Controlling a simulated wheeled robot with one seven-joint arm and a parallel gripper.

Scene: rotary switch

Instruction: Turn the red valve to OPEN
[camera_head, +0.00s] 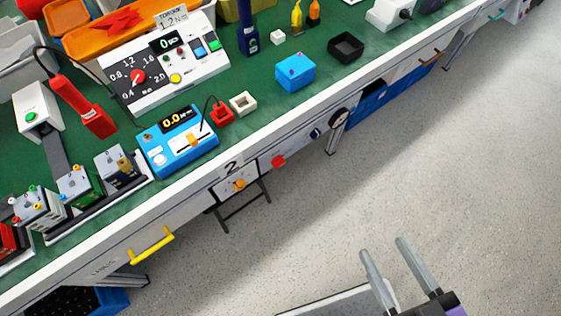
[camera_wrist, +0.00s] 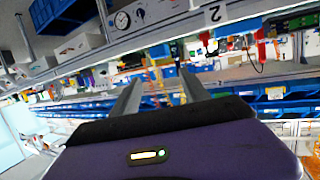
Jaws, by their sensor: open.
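A small red knob (camera_head: 277,161), which looks like the red valve, is on the white front edge of the workbench in the head view. Its label and pointer are too small to read. My gripper (camera_head: 383,247) is open and empty, out over the floor, well apart from the knob and to its lower right. In the wrist view the two fingers of my gripper (camera_wrist: 160,77) are spread with nothing between them. The red knob cannot be made out surely in the wrist view.
A panel marked 2 with an orange knob (camera_head: 239,184) is left of the red knob. A blue knob (camera_head: 315,133) and a round gauge (camera_head: 338,118) are to its right. A yellow handle (camera_head: 152,246) sticks out of the bench front. The floor (camera_head: 330,210) before the bench is clear.

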